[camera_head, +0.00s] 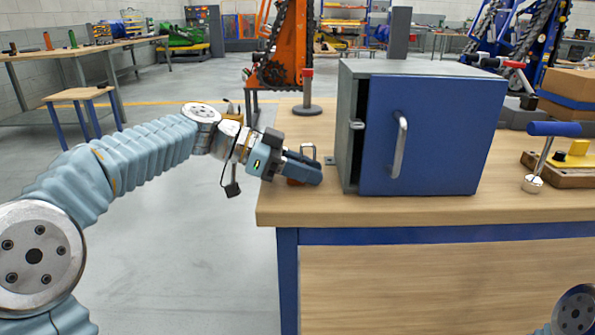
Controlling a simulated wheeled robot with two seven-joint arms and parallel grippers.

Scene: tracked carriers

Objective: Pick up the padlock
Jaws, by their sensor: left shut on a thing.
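The padlock (308,150) is at the left end of the workbench, left of the blue-doored cabinet. Its metal shackle shows above my left gripper's fingers, and a small orange-brown part of its body shows below them. My left gripper (304,170) comes in from the left and is shut on the padlock. The fingers hide most of the body, so I cannot tell whether it touches the bench top. My right gripper is out of view.
A red-topped post on a round base (307,109) stands behind. A blue-handled tool (545,155) is at the right. The bench's front strip (400,212) is clear.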

